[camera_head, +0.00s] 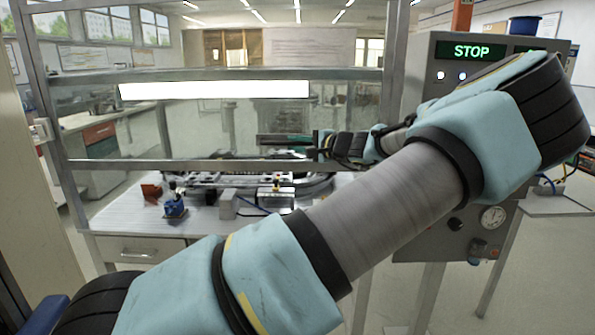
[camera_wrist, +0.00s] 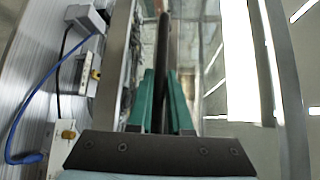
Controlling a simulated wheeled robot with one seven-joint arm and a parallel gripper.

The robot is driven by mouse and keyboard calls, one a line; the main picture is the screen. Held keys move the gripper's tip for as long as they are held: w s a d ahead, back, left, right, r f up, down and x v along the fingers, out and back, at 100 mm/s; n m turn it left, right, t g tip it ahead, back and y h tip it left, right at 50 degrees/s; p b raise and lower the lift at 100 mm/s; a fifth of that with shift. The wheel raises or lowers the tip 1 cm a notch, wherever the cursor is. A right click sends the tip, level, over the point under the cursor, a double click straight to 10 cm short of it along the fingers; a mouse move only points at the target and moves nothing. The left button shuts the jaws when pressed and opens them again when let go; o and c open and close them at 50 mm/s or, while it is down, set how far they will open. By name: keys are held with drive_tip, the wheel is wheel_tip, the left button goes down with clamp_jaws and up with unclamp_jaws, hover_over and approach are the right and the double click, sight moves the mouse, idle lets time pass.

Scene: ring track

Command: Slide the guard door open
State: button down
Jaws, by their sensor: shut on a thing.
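The guard door (camera_head: 230,164) is a clear panel in a grey metal frame, standing in front of the work table, with a blank white strip (camera_head: 213,90) near its top. Its frame also shows on the right in the wrist view (camera_wrist: 290,90). My gripper (camera_head: 264,141) reaches in from the right at mid-height of the door. In the wrist view, its green fingers (camera_wrist: 163,85) are closed around a dark bar-shaped handle (camera_wrist: 163,45). In the head view the handle is too small to make out. My arm hides the door's lower right part.
The table (camera_head: 120,215) behind the door carries a ring track (camera_head: 320,185), a blue part (camera_head: 175,206) and small blocks. A grey control panel (camera_head: 420,100) with a green STOP display (camera_head: 472,51) stands at the right, close to my arm.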

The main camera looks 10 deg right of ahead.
drive_tip(key=p, duration=0.5)
approach(284, 77)
drive_tip(key=x, duration=0.5)
drive_tip(key=shift+w, duration=0.15)
drive_tip(key=c, duration=1.1)
unclamp_jaws()
drive_tip(key=b+v, duration=0.3)
drive_tip(key=v, duration=0.7)
drive_tip(key=shift+s+d+b, duration=0.15)
drive_tip(key=shift+s+b, duration=0.2)
drive_tip(key=shift+b, duration=0.05)
